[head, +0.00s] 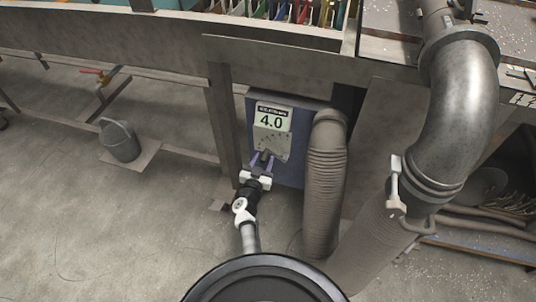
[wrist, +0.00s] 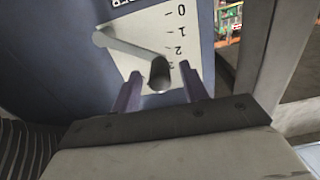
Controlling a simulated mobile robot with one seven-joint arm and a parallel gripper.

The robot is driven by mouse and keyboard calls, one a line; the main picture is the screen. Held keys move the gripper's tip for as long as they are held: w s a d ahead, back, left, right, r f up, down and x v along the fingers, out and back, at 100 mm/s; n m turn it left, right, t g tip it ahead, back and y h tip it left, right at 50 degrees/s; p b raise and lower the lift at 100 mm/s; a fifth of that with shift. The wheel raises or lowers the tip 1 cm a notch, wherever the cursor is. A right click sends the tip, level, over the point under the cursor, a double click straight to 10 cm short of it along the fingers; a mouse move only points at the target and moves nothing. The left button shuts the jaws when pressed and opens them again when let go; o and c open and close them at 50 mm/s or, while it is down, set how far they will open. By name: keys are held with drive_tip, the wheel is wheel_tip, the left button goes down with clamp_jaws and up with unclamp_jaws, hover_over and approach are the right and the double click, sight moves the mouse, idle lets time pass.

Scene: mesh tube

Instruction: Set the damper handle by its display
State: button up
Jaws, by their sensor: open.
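The display (head: 271,120) on a pale plate reads 4.0 and is fixed to a blue panel (head: 290,172) under the bench. In the wrist view the damper handle (wrist: 130,47) is a grey lever with a round, post-like knob at its right end. It lies over a white scale (wrist: 178,22) with marks 0, 1, 2 and 3 showing, the 3 partly covered. My gripper (head: 263,157) is at the panel just below the display. In the wrist view its two purple fingers stand open on either side of the knob, with gaps visible. Whether either finger touches it, I cannot tell.
A ribbed hose (head: 325,185) hangs close right of the panel. A large metal duct (head: 468,110) with a white lever (head: 395,182) stands further right. A bench leg (head: 224,130) is close left. A watering can (head: 121,140) stands on the left floor, which is mostly clear.

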drive_tip(key=shift+w+d, duration=0.15)
drive_tip(key=shift+w, duration=0.3)
clamp_jaws()
